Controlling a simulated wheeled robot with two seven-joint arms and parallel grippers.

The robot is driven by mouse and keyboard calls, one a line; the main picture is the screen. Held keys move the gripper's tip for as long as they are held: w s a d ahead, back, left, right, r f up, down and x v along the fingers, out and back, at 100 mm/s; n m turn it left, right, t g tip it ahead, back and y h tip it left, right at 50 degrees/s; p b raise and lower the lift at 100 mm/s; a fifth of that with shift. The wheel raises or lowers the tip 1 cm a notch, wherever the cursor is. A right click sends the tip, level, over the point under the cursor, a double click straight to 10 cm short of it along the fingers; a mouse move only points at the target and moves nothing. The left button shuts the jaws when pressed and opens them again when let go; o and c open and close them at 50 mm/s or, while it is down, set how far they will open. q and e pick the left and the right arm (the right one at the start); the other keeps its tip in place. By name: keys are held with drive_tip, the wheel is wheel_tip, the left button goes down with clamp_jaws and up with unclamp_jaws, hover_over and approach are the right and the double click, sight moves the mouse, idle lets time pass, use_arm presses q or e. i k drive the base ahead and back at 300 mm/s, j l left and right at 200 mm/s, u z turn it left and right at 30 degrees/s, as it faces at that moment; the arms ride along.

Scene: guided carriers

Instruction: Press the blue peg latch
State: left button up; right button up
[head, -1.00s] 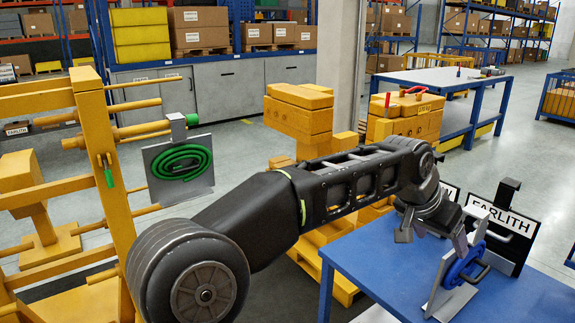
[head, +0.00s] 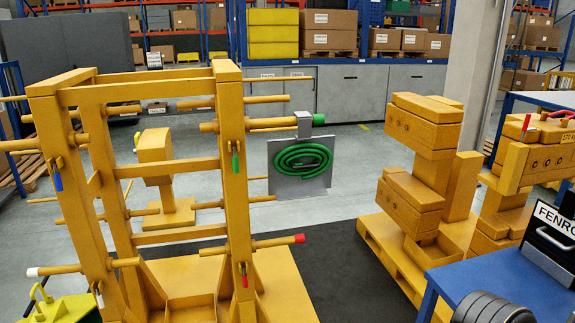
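The blue peg latch (head: 57,182) is a small blue-tipped lever hanging on the left front post of the yellow peg frame (head: 230,120), in the head view. It hangs at about mid-height of the post, near a yellow peg (head: 20,144) that runs out of the picture at the left. The coloured end of that peg is not in view. Neither gripper is in view. Only a dark part of one of my arms shows at the bottom right corner, far from the latch.
Similar green (head: 235,160), red (head: 244,278) and white (head: 98,296) latches hang on the posts. A plate with a green coiled hose (head: 303,158) hangs at the green-tipped peg (head: 318,119). Yellow stacked blocks (head: 420,150) and a blue table (head: 515,288) stand at right.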

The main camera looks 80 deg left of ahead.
sight(59, 186)
drive_tip(key=u, duration=4.05)
drive_tip(key=i+l, duration=0.15)
drive_tip(key=i, duration=0.2)
drive_tip(key=i+l, duration=0.15)
drive_tip(key=i, duration=0.25)
drive_tip(key=i+l, duration=0.15)
drive_tip(key=i, duration=0.2)
